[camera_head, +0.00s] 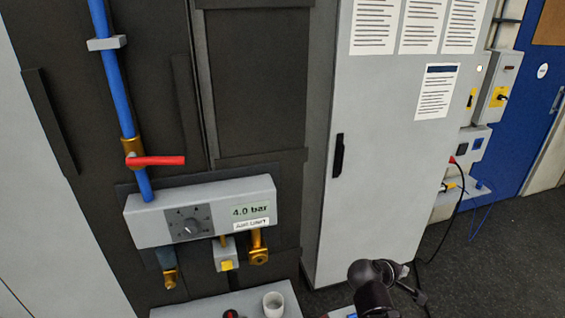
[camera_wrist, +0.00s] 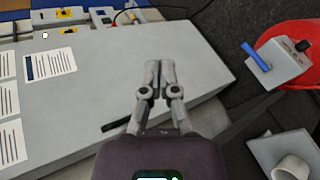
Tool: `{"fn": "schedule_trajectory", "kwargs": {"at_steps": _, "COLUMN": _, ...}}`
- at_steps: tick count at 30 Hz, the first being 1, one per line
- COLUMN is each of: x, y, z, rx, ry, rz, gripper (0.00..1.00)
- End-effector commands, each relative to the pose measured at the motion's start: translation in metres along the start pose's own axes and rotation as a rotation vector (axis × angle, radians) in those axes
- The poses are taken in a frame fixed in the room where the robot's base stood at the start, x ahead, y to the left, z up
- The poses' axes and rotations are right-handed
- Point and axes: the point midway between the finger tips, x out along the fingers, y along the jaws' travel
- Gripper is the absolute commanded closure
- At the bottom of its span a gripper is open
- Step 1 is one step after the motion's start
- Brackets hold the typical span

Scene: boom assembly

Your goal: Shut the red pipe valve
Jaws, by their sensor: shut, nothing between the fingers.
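The red valve handle (camera_head: 160,160) is in the head view at left. It sits on a brass valve body (camera_head: 132,148) on a vertical blue pipe (camera_head: 118,95), just above the grey gauge box. The handle points right, crosswise to the pipe. My gripper (camera_wrist: 160,66) is in the wrist view with its fingers together and nothing between them. It is in front of the grey cabinet, well apart from the valve. The red valve handle cannot be made out in the wrist view. In the head view my dark arm shows at the bottom right; the fingertips cannot be made out there.
The gauge box (camera_head: 152,222) reads 4.0 bar and has a dial. A white cup (camera_head: 273,304) stands on a grey shelf below. The tall grey cabinet (camera_head: 375,170) stands to the right. In the wrist view a grey box with a blue lever (camera_wrist: 257,57) lies by a red surface.

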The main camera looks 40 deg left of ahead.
Motion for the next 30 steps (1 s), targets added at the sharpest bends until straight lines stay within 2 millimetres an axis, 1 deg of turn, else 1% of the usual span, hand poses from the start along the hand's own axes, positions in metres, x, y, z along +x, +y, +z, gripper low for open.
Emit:
{"fn": "schedule_trajectory", "kwargs": {"at_steps": 1, "x": -0.014, "y": 0.005, "z": -0.013, "rx": -0.049, "ry": 0.026, "rz": 0.041, "gripper": 1.0}}
{"fn": "schedule_trajectory", "kwargs": {"at_steps": 3, "x": -0.03, "y": 0.011, "z": -0.029, "rx": -0.114, "ry": 0.056, "rz": 0.101, "gripper": 1.0}}
{"fn": "schedule_trajectory", "kwargs": {"at_steps": 8, "x": -0.072, "y": 0.022, "z": -0.064, "rx": -0.26, "ry": 0.121, "rz": 0.24, "gripper": 1.0}}
{"fn": "schedule_trajectory", "kwargs": {"at_steps": 14, "x": -0.131, "y": 0.031, "z": -0.106, "rx": -0.436, "ry": 0.198, "rz": 0.423, "gripper": 1.0}}
{"fn": "schedule_trajectory", "kwargs": {"at_steps": 15, "x": -0.144, "y": 0.032, "z": -0.114, "rx": -0.469, "ry": 0.213, "rz": 0.461, "gripper": 1.0}}
{"fn": "schedule_trajectory", "kwargs": {"at_steps": 17, "x": -0.164, "y": 0.032, "z": -0.126, "rx": -0.52, "ry": 0.234, "rz": 0.518, "gripper": 1.0}}
{"fn": "schedule_trajectory", "kwargs": {"at_steps": 23, "x": -0.234, "y": 0.031, "z": -0.161, "rx": -0.682, "ry": 0.298, "rz": 0.718, "gripper": 1.0}}
{"fn": "schedule_trajectory", "kwargs": {"at_steps": 24, "x": -0.249, "y": 0.03, "z": -0.168, "rx": -0.713, "ry": 0.308, "rz": 0.759, "gripper": 1.0}}
{"fn": "schedule_trajectory", "kwargs": {"at_steps": 29, "x": -0.311, "y": 0.022, "z": -0.19, "rx": -0.831, "ry": 0.349, "rz": 0.928, "gripper": 1.0}}
{"fn": "schedule_trajectory", "kwargs": {"at_steps": 30, "x": -0.326, "y": 0.019, "z": -0.195, "rx": -0.858, "ry": 0.358, "rz": 0.971, "gripper": 1.0}}
